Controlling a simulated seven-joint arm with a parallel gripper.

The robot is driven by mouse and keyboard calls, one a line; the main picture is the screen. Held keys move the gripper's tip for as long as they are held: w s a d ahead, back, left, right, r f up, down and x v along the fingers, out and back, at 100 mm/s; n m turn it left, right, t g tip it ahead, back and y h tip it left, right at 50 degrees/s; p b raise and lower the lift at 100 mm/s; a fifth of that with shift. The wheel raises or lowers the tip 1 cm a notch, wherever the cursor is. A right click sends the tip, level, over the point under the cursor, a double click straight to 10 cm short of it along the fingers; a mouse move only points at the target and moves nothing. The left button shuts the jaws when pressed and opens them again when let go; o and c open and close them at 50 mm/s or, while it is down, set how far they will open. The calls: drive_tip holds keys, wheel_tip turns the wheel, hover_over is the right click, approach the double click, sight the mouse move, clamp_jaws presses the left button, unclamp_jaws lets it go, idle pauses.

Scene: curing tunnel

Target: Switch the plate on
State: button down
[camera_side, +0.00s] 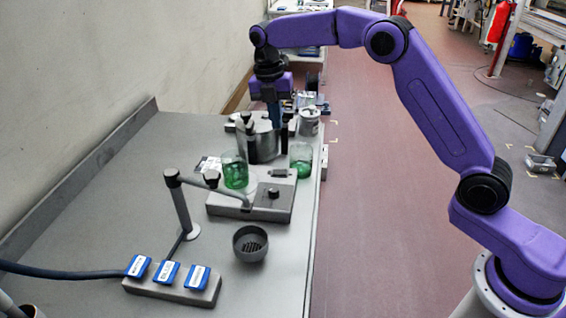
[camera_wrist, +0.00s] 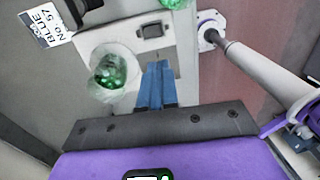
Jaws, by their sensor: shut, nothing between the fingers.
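The plate unit (camera_side: 250,205) is a low grey box mid-table in the side view, with a dark knob on top and a small dark rocker switch (camera_side: 282,173) near its far edge. The wrist view shows a dark rocker switch (camera_wrist: 152,30) in a light panel beyond my fingertips. I cannot read its position. My gripper (camera_side: 275,124) has blue fingers pointing down, shut and empty, near a metal pot (camera_side: 262,146) farther along the table. In the wrist view, the shut fingers (camera_wrist: 157,66) are over the light panel, short of the switch.
Two green-filled glasses stand close by, one left (camera_side: 235,170) and one right (camera_side: 300,160). A jointed rod on a post (camera_side: 182,205) reaches over the unit.

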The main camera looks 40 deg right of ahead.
sight(284, 172)
drive_tip(key=f, duration=0.4)
drive_tip(key=d+f, duration=0.1)
drive_tip(key=f, duration=0.4)
drive_tip(key=s+f, duration=0.1)
drive_tip(key=f, duration=0.4)
drive_tip(key=shift+d, duration=0.25)
drive_tip(key=shift+f, duration=0.1)
